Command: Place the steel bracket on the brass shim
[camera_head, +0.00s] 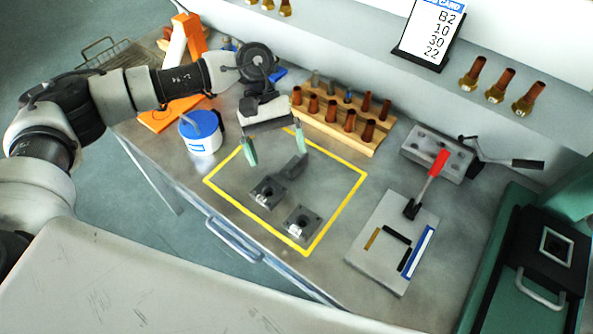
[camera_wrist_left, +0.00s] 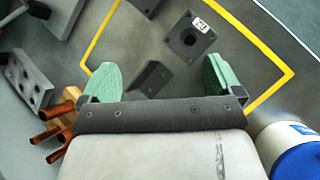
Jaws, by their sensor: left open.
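The steel bracket, a small dark grey angled piece (camera_head: 292,167), lies inside the yellow outline on the bench. It also shows between my fingers in the left wrist view (camera_wrist_left: 152,77). My left gripper (camera_head: 275,145) is open, with green fingertips spread above and behind the bracket; in the wrist view (camera_wrist_left: 159,78) nothing is held. A narrow brass-coloured strip (camera_head: 373,239), which looks like the brass shim, lies on the grey clamp plate (camera_head: 375,262) at the right. My right gripper is out of view.
Two dark square blocks with holes (camera_head: 267,191) (camera_head: 302,222) stand near the bracket. A wooden rack of copper pieces (camera_head: 340,130) is behind, and a blue-white container (camera_head: 202,138) is left. A red-handled clamp (camera_head: 433,170) rises at the plate.

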